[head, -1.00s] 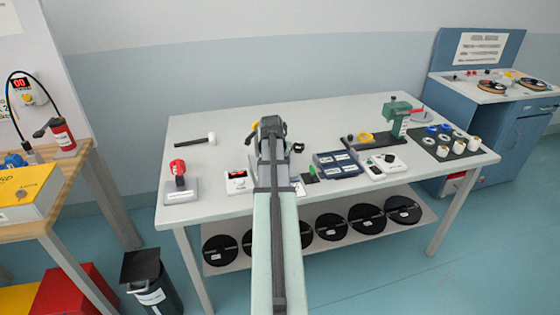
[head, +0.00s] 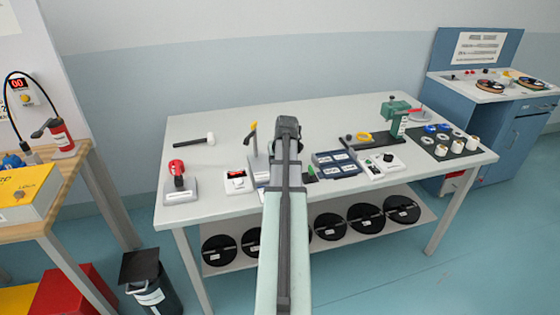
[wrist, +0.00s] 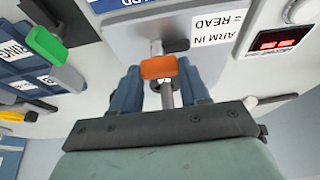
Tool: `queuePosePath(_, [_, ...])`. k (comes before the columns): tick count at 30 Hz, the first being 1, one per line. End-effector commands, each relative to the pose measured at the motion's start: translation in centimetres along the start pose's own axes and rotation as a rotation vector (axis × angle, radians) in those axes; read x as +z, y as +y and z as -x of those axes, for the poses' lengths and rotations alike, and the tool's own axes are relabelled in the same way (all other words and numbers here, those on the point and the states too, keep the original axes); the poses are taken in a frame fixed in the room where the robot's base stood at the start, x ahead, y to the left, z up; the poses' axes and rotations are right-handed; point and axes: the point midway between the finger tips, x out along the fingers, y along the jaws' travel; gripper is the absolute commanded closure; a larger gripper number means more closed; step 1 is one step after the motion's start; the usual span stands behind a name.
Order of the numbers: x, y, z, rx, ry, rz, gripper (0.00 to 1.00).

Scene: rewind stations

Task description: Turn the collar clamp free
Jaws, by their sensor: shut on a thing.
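In the wrist view an orange block (wrist: 158,67) sits on a thin metal shaft (wrist: 167,96); it may be the collar clamp, but I cannot tell for sure. The two blue-grey fingers of my gripper (wrist: 160,88) stand on either side of the orange block and are shut on it. In the head view my gripper (head: 286,128) is over the middle of the table, seen from behind. My own arm hides the fingers and the held part there.
A small red-display box (head: 236,181) and a red-topped station (head: 177,176) stand to the left, with a mallet (head: 195,141) behind. A blue labelled box (head: 336,163), a white dial box (head: 386,164) and a green press (head: 396,113) stand to the right. The table's back middle is clear.

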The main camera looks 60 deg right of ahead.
Motion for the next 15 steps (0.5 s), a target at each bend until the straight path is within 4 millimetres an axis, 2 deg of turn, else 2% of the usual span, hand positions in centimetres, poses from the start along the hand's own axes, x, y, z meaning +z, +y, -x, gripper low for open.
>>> queuePosePath(14, [0.02,0.03,0.0,-0.004,-0.001,0.013,0.86])
queuePosePath(15, [0.02,0.02,0.0,-0.004,-0.001,0.013,0.53])
